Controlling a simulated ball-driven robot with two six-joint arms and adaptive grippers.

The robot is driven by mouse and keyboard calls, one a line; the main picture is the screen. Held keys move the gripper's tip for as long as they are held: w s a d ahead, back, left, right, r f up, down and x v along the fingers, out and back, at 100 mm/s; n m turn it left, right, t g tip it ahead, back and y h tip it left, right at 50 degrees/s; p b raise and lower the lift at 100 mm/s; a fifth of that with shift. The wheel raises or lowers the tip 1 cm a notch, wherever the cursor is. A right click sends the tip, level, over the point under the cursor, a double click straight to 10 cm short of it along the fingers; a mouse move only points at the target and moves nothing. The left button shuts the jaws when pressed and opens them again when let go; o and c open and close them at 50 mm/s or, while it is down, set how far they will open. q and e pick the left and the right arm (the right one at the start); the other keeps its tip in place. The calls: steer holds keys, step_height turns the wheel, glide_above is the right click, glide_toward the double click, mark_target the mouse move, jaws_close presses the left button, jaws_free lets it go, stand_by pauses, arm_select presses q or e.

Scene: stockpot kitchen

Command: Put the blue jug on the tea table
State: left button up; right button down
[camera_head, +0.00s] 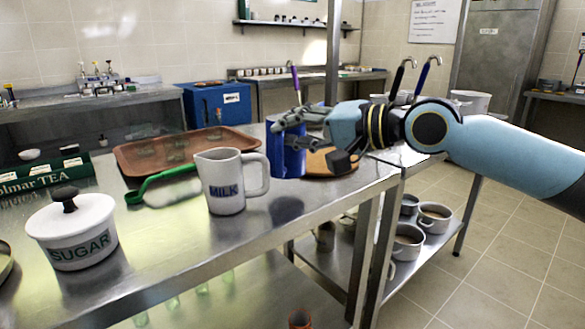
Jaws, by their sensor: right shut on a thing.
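The blue jug (289,158) is upright at the right part of the steel table (293,208), behind the white MILK jug. My right gripper (290,130) reaches in from the right and is shut on the blue jug near its top. The gripper hides the jug's upper part. Whether the jug's base touches the table, I cannot tell. My left gripper is not in view. I cannot tell which table is the tea table; the steel one bears a green box marked TEA (50,173).
A white MILK jug (224,183) stands just left of the blue jug. A white SUGAR pot (72,232), a green-handled utensil (160,183) and a brown tray (187,147) share the table. A round wooden board (332,163) lies right of the jug. Pots (407,240) sit on a lower shelf.

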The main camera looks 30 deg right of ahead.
steer(key=shift+f+b, duration=0.85)
steer(key=shift+f, duration=1)
steer(key=shift+f, duration=0.15)
steer(key=c, duration=1.2)
jaws_free()
steer(key=shift+c, duration=0.2)
